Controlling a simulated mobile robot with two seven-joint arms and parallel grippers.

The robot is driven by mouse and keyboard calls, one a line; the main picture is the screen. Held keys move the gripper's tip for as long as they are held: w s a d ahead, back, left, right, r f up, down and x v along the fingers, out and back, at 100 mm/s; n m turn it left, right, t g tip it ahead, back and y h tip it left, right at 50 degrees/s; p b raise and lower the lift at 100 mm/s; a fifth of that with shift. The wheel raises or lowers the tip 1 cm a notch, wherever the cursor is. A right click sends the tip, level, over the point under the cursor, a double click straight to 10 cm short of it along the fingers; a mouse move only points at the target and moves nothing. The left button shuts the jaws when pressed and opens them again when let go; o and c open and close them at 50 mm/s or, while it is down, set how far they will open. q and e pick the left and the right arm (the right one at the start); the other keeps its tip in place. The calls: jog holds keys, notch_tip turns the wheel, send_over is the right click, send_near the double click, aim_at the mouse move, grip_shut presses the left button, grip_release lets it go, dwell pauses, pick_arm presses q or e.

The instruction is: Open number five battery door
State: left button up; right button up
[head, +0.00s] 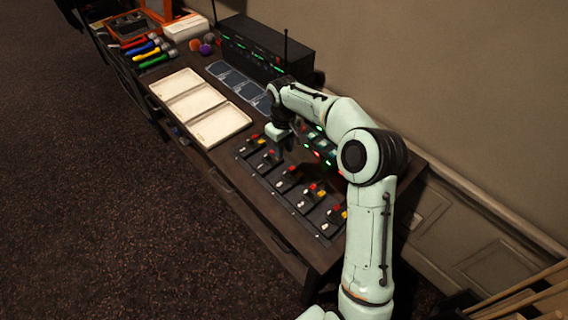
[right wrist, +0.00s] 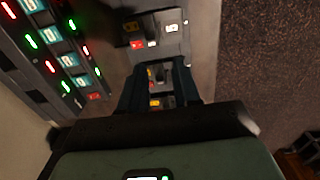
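A row of several small black battery units (head: 290,178) with red, yellow and white parts runs along the desk's front right. I cannot read any numbers, so which one is number five I cannot tell. My right gripper (head: 279,131) hangs over the far-left end of this row. In the right wrist view its two dark fingers (right wrist: 163,72) stand apart, with units (right wrist: 158,75) showing between and beyond them. It seems to hold nothing; whether it touches a unit I cannot tell. One unit (right wrist: 150,28) lies ahead of the fingertips. My left gripper is not in view.
A white three-part tray (head: 200,107) lies left of the units. A black receiver (head: 262,48) with antennas stands behind. Lit chargers (head: 318,150) sit behind the units, partly behind my right arm. Colored microphones (head: 145,47) lie at the far left. The wall is close behind.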

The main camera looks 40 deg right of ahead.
aim_at(283, 178)
notch_tip(283, 178, down, 13)
jog(key=shift+s+a+f+b, duration=0.1)
jog(key=shift+s+b, duration=0.05)
jog(key=shift+b, duration=0.2)
grip_shut()
